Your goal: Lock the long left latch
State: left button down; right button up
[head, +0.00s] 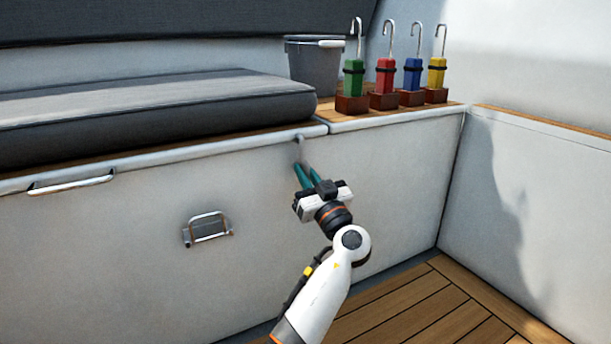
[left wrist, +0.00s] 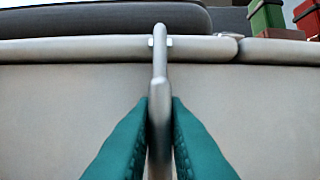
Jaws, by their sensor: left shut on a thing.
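The long latch (head: 299,145) is a slim grey metal lever at the front edge of the bench, near the right end of the dark cushion. In the left wrist view the latch (left wrist: 160,75) runs upright, with its hooked top in front of the pale lid edge and a small bright fitting behind it. My left gripper (head: 305,167) is shut on the latch's lower part, with a teal finger on each side; the left wrist view shows the fingers (left wrist: 160,112) too. The lower end of the latch is hidden between the fingers. My right gripper is not in view.
A grab rail (head: 72,184) lies along the lid edge at left. A folding metal handle (head: 208,229) sticks out of the front panel. A grey bucket (head: 313,64) and several coloured hooked handles (head: 387,76) stand on the wooden top. The wooden floor (head: 400,305) is clear.

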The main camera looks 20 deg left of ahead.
aim_at(309, 178)
pick_arm(q)
jog(key=shift+f, duration=0.1)
dwell(0.3)
jog(key=c, duration=1.5)
grip_release()
jog(key=shift+s+d+p, duration=0.2)
jog(key=shift+d+p, duration=0.1)
jog(key=p+v, duration=0.3)
jog(key=v, duration=0.3)
jog(key=shift+d, duration=0.1)
jog(key=shift+s+d+f, duration=0.2)
jog(key=shift+s+d, duration=0.05)
jog(key=shift+r, duration=0.1)
